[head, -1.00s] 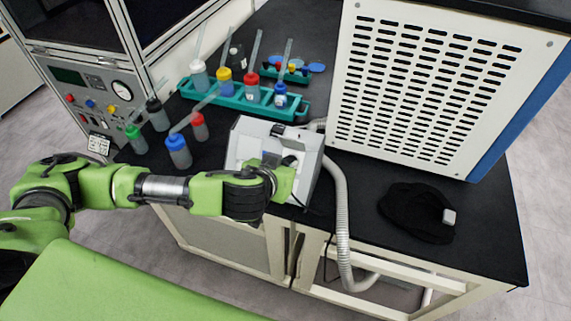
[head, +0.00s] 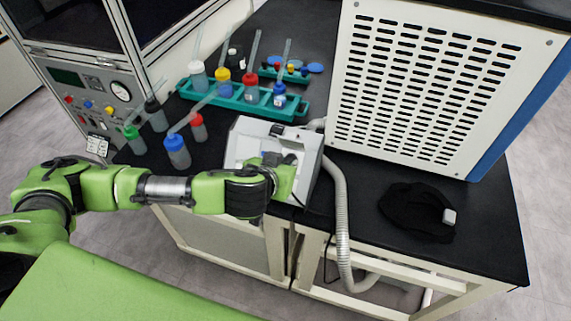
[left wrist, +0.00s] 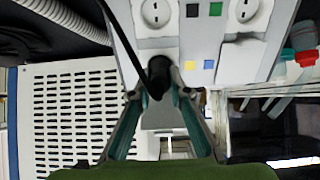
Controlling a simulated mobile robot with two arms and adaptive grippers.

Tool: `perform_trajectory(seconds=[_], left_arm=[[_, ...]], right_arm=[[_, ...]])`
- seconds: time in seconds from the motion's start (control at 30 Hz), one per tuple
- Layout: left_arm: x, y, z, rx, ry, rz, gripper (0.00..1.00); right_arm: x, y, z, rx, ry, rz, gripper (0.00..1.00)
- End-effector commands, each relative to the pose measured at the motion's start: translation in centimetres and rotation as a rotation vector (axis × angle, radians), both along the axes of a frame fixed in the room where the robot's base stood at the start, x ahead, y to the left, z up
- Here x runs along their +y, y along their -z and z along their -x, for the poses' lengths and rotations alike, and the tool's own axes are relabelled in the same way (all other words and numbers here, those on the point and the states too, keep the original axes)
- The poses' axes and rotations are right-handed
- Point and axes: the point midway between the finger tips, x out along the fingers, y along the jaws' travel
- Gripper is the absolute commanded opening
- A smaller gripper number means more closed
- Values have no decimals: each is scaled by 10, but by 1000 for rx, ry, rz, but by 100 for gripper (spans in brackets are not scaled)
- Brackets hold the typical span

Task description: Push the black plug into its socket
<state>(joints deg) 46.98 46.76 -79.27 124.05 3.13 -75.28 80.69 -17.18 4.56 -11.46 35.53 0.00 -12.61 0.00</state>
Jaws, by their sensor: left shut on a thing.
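The black plug (left wrist: 160,75) is between the fingers of my left gripper (left wrist: 160,94) in the left wrist view, with its dark cable rising to the upper left. My left gripper (head: 283,180) is shut on it, in front of the light grey socket box (head: 247,142) at the bench's front edge. The box's face (left wrist: 213,62) shows two round white sockets, one at upper middle (left wrist: 157,12) and one at upper right (left wrist: 248,10). The plug's front is close to the face below the upper-middle socket. I cannot tell whether its pins are in a socket. My right gripper is not in view.
A teal rack (head: 233,101) with several bottles stands behind the box. A ribbed grey hose (head: 341,215) runs down beside it. A large vented white cabinet (head: 430,85) stands behind right. A black cap-like item (head: 412,212) lies on the bench at right.

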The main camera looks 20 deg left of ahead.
Motion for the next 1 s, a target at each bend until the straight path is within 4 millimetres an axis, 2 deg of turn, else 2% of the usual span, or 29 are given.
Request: perform_trajectory(seconds=[1.0], left_arm=[[0, 7, -8, 2, -1, 0, 0]], right_arm=[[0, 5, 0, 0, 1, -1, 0]])
